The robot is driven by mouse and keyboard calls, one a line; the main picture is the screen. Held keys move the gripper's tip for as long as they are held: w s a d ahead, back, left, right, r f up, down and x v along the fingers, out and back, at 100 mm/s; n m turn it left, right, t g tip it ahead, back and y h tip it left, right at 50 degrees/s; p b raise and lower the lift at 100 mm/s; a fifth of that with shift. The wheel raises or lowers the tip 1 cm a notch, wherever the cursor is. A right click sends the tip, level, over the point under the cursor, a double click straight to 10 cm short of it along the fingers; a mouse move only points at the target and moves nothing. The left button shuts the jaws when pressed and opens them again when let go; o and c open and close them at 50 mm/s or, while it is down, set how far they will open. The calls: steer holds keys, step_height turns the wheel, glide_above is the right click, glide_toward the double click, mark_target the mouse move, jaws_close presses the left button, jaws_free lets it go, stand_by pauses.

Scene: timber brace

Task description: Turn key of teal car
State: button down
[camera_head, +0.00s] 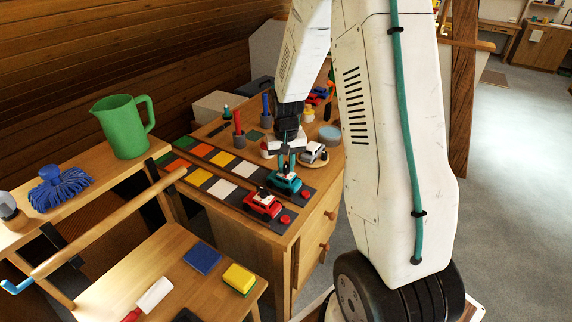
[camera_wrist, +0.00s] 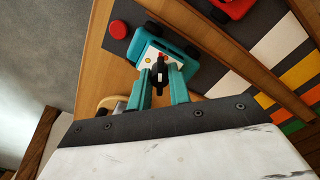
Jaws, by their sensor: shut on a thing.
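The teal car (camera_head: 285,183) stands on the dark end of a coloured track on the wooden cabinet top. It also shows in the wrist view (camera_wrist: 150,45). A dark key (camera_wrist: 160,68) stands up from the car's rear part. My gripper (camera_wrist: 163,82) is over the car, with its two teal fingers on either side of the key, shut on it. In the head view my gripper (camera_head: 287,162) reaches down to the car from above, and the key is hidden there between the fingers.
A red car (camera_head: 262,205) stands on the neighbouring track, across a wooden divider (camera_wrist: 230,55). Red buttons lie at the track ends, one (camera_wrist: 118,29) near the teal car. A green jug (camera_head: 124,127) is at left.

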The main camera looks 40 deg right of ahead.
mark_target(286, 165)
steer(key=m, duration=0.5)
steer(key=shift+m, duration=0.3)
stand_by(0.4)
steer(key=c, duration=1.3)
jaws_free()
steer(key=shift+r, duration=0.1)
step_height(286, 165, up, 8)
steer(key=shift+f, duration=0.15)
